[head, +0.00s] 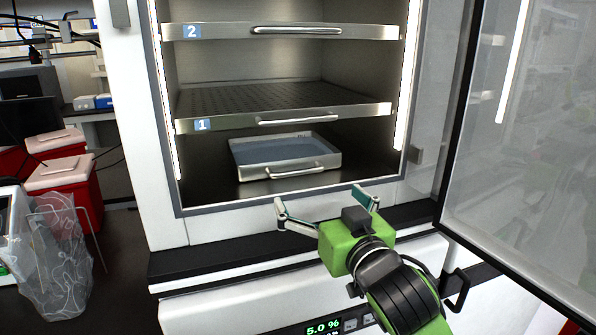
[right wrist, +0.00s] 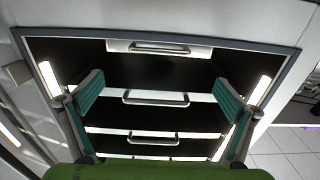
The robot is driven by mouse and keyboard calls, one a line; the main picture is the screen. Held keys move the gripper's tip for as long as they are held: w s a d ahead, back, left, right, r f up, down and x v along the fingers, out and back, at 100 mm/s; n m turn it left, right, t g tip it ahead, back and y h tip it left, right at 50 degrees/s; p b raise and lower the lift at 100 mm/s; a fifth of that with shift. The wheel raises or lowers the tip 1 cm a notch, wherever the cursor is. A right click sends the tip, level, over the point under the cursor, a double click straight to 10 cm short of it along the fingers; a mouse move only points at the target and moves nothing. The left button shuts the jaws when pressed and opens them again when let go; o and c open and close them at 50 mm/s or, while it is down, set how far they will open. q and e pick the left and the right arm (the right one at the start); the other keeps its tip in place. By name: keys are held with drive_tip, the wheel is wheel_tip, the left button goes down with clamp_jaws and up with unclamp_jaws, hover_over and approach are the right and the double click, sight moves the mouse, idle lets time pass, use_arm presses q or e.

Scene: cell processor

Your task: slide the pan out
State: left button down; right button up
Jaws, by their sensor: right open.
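The pan (head: 239,157) is a shallow metal tray with a bluish-grey inside and a bar handle (head: 295,170) on its front. It rests on the cabinet floor, below the shelf marked 1. My right gripper (head: 322,202) is open and empty in front of the cabinet opening, apart from the pan handle and a little below and right of it in the head view. In the right wrist view, which looks upside down, the open fingers (right wrist: 159,100) frame the shelves, and the narrow metal front at the top appears to be the pan (right wrist: 120,46). My left gripper is not in view.
Shelf 1 (head: 225,123) and shelf 2 (head: 222,31) have front handles and sit above the pan. The glass door (head: 535,130) stands open on the right. A dark ledge (head: 200,262) runs below the opening. Red bins (head: 65,175) and a clear bag (head: 55,255) are at left.

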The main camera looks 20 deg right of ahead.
sight(299, 174)
drive_tip(key=w+p, duration=0.1)
drive_tip(key=w, duration=0.5)
drive_tip(key=w+p, duration=0.2)
drive_tip(key=w, duration=0.4)
drive_tip(key=shift+w+a+f, duration=0.1)
drive_tip(key=shift+w+a, duration=0.1)
drive_tip(key=shift+w, duration=0.1)
drive_tip(key=shift+c, duration=0.4)
drive_tip(key=c, duration=1.2)
drive_tip(key=shift+c, duration=0.4)
